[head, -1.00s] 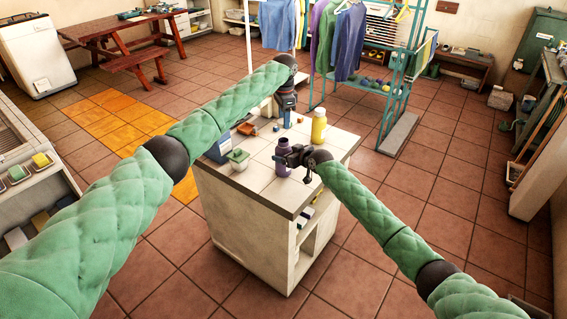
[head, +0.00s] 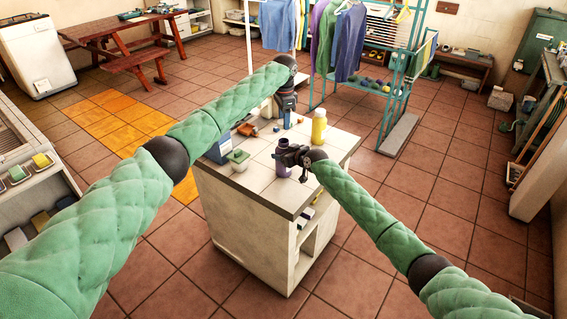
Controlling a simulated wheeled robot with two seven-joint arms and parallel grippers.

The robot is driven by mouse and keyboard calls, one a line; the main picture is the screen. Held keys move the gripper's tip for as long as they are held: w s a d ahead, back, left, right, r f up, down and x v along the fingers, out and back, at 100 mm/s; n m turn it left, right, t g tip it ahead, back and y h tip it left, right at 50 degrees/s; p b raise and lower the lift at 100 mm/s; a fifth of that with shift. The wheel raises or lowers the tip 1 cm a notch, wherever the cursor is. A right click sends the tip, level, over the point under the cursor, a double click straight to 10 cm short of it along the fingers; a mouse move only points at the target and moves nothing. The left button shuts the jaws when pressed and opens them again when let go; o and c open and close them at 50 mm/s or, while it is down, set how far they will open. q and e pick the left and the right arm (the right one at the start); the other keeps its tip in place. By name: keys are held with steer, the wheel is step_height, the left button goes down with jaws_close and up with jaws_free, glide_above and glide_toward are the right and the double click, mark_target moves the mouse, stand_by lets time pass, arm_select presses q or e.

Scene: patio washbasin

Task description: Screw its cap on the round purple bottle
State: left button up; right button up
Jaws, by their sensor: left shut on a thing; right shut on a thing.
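The round purple bottle (head: 283,171) stands upright near the front right of the tiled counter (head: 262,186). My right gripper (head: 287,157) is shut on the bottle from the right, around its upper part, and hides some of it. The bottle's neck shows above the jaws, too small to make out in detail. My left gripper (head: 287,121) points down behind the bottle, over the far part of the counter, apart from the bottle. It is shut on a small bluish thing at its tips. I cannot make out for sure whether this is the cap.
A yellow bottle (head: 319,126) stands behind and right of the purple one. A green-lidded jar (head: 239,160), a blue box (head: 219,148) and an orange-brown thing (head: 247,130) are on the left. The counter's front middle is clear. A clothes rack (head: 391,75) stands behind.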

arm_select(q)
steer(key=shift+f, duration=2.45)
steer(key=shift+f, duration=0.1)
steer(key=shift+f, duration=0.8)
steer(key=shift+f, duration=0.5)
arm_select(e)
jaws_close()
arm_select(q)
steer(key=m, duration=2.6)
steer(key=shift+a+f, duration=0.1)
steer(key=shift+a, duration=0.1)
